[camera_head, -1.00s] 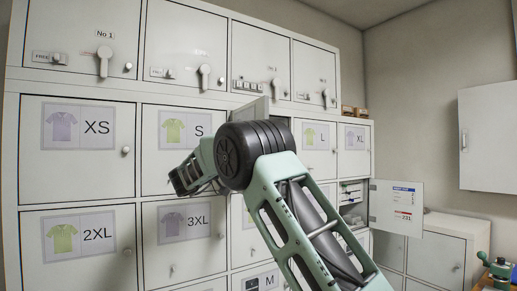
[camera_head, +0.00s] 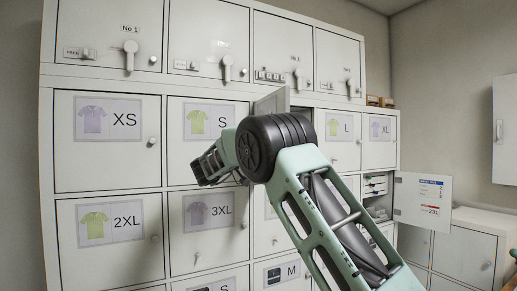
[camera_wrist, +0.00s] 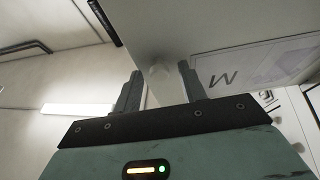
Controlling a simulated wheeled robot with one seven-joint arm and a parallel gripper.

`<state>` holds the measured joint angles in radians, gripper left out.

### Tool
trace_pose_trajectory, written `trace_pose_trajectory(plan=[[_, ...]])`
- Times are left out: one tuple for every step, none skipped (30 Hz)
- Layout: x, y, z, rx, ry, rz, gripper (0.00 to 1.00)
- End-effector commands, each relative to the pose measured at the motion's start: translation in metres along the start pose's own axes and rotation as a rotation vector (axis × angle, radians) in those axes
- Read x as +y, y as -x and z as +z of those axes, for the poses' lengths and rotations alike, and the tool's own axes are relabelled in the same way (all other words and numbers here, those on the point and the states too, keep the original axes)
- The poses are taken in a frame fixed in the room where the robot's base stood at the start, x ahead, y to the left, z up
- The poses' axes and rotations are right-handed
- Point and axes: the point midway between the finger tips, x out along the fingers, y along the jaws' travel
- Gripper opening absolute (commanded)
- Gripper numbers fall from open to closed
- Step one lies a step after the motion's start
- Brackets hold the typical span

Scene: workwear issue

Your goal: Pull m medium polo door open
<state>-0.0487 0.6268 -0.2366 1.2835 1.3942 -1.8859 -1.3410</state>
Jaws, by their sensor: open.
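The M medium polo door (camera_head: 268,103) stands partly open between the S and L doors in the head view, mostly hidden behind my arm. In the wrist view the door (camera_wrist: 190,35) shows close up, with its label and the letter M (camera_wrist: 222,78) upside down. Its pale round knob (camera_wrist: 158,75) is between the two fingers of my gripper (camera_wrist: 159,88). The fingers are open, one on each side of the knob; I cannot tell whether either touches it. In the head view my gripper (camera_head: 207,166) is in front of the S door, its fingers hard to make out.
The S door (camera_head: 181,135) and L door (camera_head: 333,152) are shut on either side. A lower door (camera_head: 423,204) at the right hangs open, showing a compartment with folded items (camera_head: 376,186). A low white cabinet (camera_head: 465,250) stands at the right.

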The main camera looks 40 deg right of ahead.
Motion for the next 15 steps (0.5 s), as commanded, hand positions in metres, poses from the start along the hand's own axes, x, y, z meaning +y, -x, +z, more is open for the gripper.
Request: trace_pose_trajectory(plan=[[0.0, 0.005, 0.002, 0.0, 0.0, -0.002, 0.41], [-0.001, 0.009, 0.003, 0.0, 0.0, -0.002, 0.41], [-0.001, 0.014, 0.003, 0.0, -0.001, -0.003, 0.41], [-0.001, 0.019, 0.004, -0.001, -0.001, -0.004, 0.41], [-0.001, 0.025, 0.004, -0.001, -0.001, -0.005, 0.41], [-0.001, 0.034, 0.005, -0.001, -0.002, -0.005, 0.41], [-0.001, 0.041, 0.005, 0.0, -0.002, -0.004, 0.41], [-0.001, 0.048, 0.006, 0.0, -0.001, -0.005, 0.41], [-0.001, 0.057, 0.005, 0.0, -0.003, -0.005, 0.41], [-0.001, 0.065, 0.006, 0.0, -0.002, -0.004, 0.41], [-0.001, 0.072, 0.005, 0.0, -0.002, -0.004, 0.41], [-0.001, 0.081, 0.005, 0.001, -0.003, -0.005, 0.41], [-0.001, 0.088, 0.005, 0.0, -0.003, -0.004, 0.41], [-0.001, 0.096, 0.005, 0.001, -0.002, -0.004, 0.41], [-0.001, 0.105, 0.005, 0.001, -0.003, -0.004, 0.41]])
